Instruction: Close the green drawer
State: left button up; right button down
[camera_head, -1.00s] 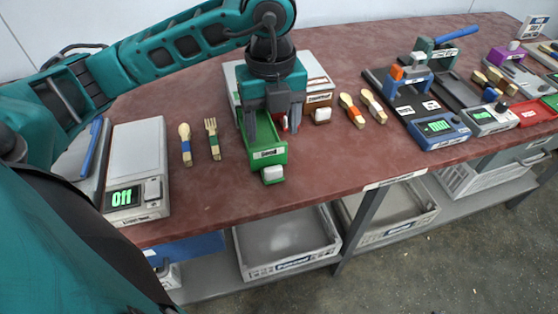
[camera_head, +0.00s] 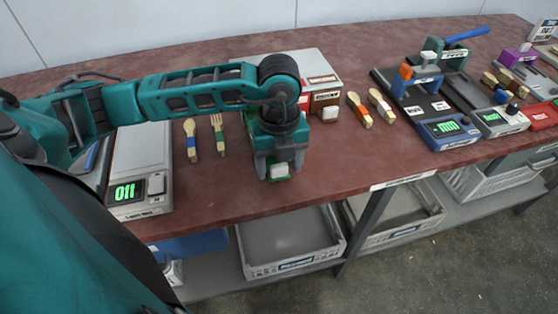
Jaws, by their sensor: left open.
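The green drawer (camera_head: 280,178) sticks out from the grey drawer cabinet (camera_head: 318,64) towards the table's front edge. My left gripper and forearm hide most of it; its green front and white knob (camera_head: 279,169) show. My left gripper (camera_head: 279,174) points down over the drawer's front end and is open, with one finger on each side of the knob. I cannot tell whether the fingers touch the knob or the drawer. My right gripper is not in view.
The cabinet's brown drawer (camera_head: 325,97) is to the right of my gripper. A wooden spoon (camera_head: 191,140) and fork (camera_head: 218,136) lie to the left, and a grey scale (camera_head: 140,165) stands further left. The table's front edge is close below the drawer.

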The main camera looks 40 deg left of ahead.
pick_arm(q)
grip_shut()
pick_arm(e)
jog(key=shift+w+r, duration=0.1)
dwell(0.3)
